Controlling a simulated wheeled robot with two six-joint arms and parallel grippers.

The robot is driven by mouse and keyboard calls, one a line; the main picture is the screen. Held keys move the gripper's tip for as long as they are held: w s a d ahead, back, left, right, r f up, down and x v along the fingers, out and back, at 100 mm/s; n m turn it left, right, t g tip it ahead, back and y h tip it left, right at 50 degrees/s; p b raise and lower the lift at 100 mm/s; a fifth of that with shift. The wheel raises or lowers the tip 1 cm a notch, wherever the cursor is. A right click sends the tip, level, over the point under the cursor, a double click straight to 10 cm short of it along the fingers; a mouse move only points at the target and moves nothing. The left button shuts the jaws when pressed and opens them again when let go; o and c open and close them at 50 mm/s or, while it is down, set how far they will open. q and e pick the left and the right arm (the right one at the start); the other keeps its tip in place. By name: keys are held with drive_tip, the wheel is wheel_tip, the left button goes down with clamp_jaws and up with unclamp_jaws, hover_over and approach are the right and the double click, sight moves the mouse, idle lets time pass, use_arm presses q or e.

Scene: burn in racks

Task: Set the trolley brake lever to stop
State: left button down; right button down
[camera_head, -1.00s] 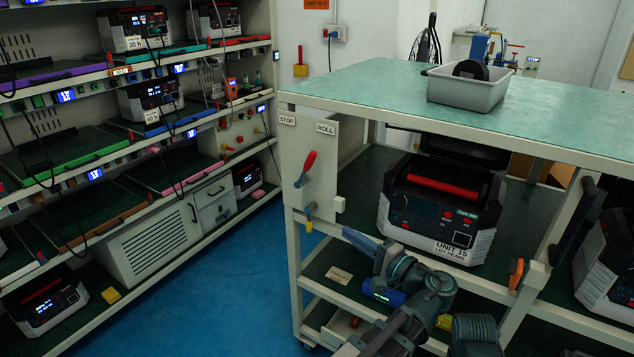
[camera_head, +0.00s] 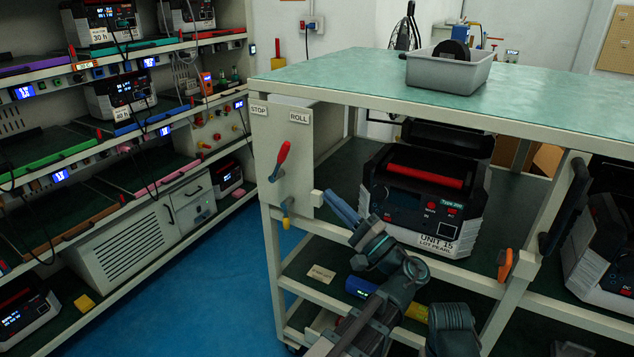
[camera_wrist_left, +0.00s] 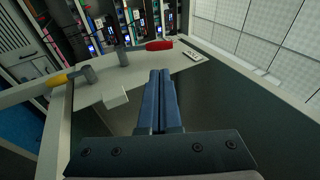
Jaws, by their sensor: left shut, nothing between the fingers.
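The trolley brake lever has a red handle (camera_head: 282,155) on the white end panel (camera_head: 258,150) of the trolley. It is tilted to the upper right, toward the ROLL label (camera_head: 299,117); the STOP label (camera_head: 258,110) is at the panel's upper left. The red handle also shows in the left wrist view (camera_wrist_left: 158,45), beyond my fingertips. My left gripper (camera_head: 331,197) is shut and empty, right of and below the lever, apart from it. Its closed blue fingers (camera_wrist_left: 160,74) point at the panel in the left wrist view. My right gripper is not in view.
A white block (camera_head: 317,198) juts from the panel's edge near my left fingers. A yellow-tipped lever (camera_head: 286,215) hangs below the red one. The UNIT 15 box (camera_head: 423,205) stands on the trolley shelf. A grey bin (camera_head: 449,71) is on top. Blue floor (camera_head: 205,285) is clear at left.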

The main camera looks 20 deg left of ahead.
use_arm(q)
drive_tip(key=p, duration=0.4)
approach(287, 148)
drive_tip(key=w+a, duration=0.2)
drive_tip(key=a, duration=0.3)
drive_tip(key=shift+p+x, duration=0.45)
drive_tip(key=shift+x, duration=0.45)
drive_tip(key=a+r+h+p, duration=0.1)
drive_tip(key=p, duration=0.4)
drive_tip(key=a+r+n+g+h+p, duration=0.1)
drive_tip(key=r+h+p, duration=0.1)
drive_tip(key=p, duration=0.3)
drive_tip(key=shift+w+a+r, duration=0.1)
drive_tip(key=shift+a+r, duration=0.15)
drive_tip(key=a+h+p, duration=0.2)
drive_tip(key=p, duration=0.3)
drive_tip(key=a+n+g+h+p, duration=0.1)
drive_tip(key=a+h+p, duration=0.1)
drive_tip(key=p, duration=0.3)
drive_tip(key=shift+w+a+r+g+h, duration=0.2)
drive_tip(key=shift+g+h, duration=0.1)
drive_tip(key=shift+h, duration=0.3)
drive_tip(key=shift+a+f, duration=0.3)
drive_tip(key=shift+a, duration=0.25)
